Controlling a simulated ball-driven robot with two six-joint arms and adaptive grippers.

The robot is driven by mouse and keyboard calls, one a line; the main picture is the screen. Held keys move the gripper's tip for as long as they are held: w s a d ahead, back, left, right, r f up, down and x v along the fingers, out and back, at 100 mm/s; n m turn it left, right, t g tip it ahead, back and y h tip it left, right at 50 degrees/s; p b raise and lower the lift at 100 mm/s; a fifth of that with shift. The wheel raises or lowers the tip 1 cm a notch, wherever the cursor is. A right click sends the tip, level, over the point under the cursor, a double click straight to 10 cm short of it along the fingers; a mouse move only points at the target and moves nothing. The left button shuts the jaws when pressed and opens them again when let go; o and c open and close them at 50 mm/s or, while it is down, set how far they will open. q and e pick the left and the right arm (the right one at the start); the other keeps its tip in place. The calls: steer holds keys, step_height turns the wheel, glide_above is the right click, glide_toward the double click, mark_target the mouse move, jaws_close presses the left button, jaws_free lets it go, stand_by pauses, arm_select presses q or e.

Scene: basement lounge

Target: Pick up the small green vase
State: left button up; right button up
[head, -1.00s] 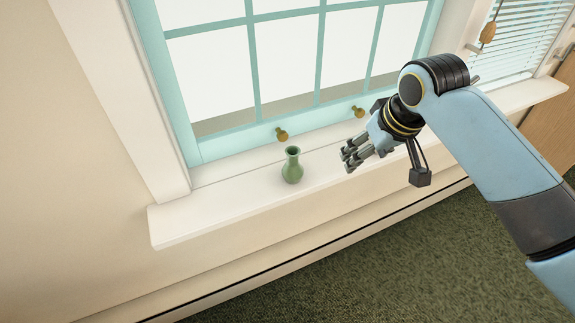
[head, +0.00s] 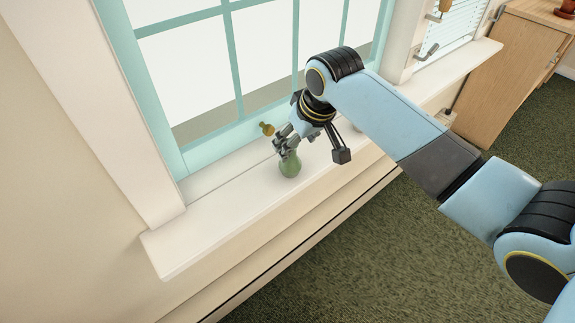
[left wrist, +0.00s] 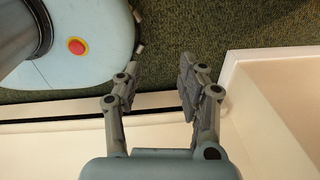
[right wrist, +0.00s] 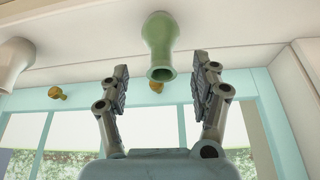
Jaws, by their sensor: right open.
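The small green vase (head: 290,164) stands upright on the white window sill. My right gripper (head: 281,143) is open at the vase's top, and its fingers hide the neck in the head view. In the right wrist view the vase (right wrist: 159,40) shows between the two spread fingers (right wrist: 160,65), its mouth towards the camera, with a gap on each side. My left gripper (left wrist: 160,65) is open and empty in the left wrist view, over the floor and a pale ledge. It is not in the head view.
A white vase-like object (right wrist: 14,62) stands at the left of the right wrist view. Brass window knobs (head: 267,128) are close behind the green vase. The sill (head: 190,235) is clear to the left. A wooden cabinet (head: 510,75) stands at the right.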

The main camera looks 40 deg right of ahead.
mark_target(290, 159)
steer(key=b+x, duration=0.1)
steer(key=x, duration=0.4)
steer(key=shift+w+f, duration=0.25)
steer(key=shift+w, duration=0.05)
jaws_close()
